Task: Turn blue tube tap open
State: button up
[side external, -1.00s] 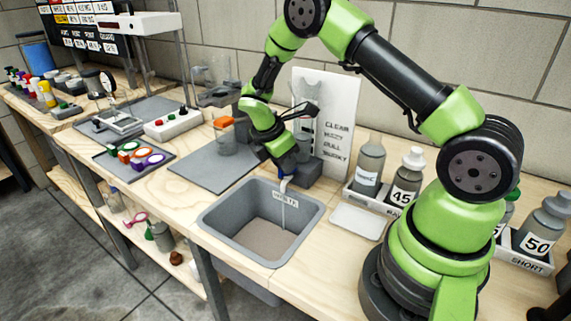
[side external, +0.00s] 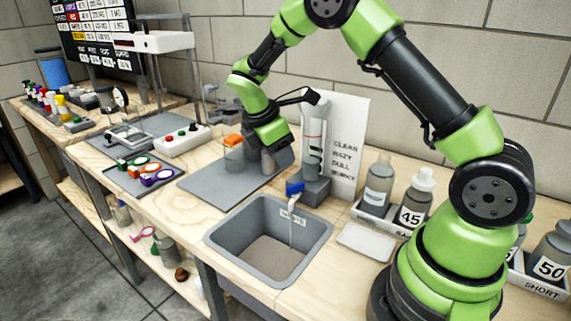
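The blue tap (side external: 294,188) sits at the foot of a clear upright tube (side external: 313,140) in a grey stand, at the sink's back edge. A short white spout (side external: 293,202) bends down from it. A thin pale line, a stream or thin tube, runs from the spout into the sink (side external: 213,240). My gripper (side external: 268,165) is up and left of the tap, apart from it, over the grey mat. Its fingers are mostly hidden behind its green body, so I cannot tell if they are open.
A glass beaker with an orange top (side external: 233,152) stands on the grey mat (side external: 215,190), left of my gripper. A white sign (side external: 347,150) stands behind the tube. A rack of grey bottles (side external: 378,185) and a white tray (side external: 366,240) are to the right.

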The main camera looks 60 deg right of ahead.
aim_at(296, 185)
jog(key=d+f+m, duration=0.1)
jog(key=f+m, duration=0.2)
jog(key=m, duration=0.8)
jog(key=s+d+f+m, duration=0.1)
jog(key=f+m, duration=0.2)
jog(key=m, duration=0.9)
jog(key=d+f+m, duration=0.1)
jog(key=f+m, duration=0.2)
jog(key=m, duration=0.8)
jog(key=shift+s+d+f+m, duration=0.1)
jog(key=shift+s+d+m, duration=0.15)
jog(key=shift+d+m, duration=0.15)
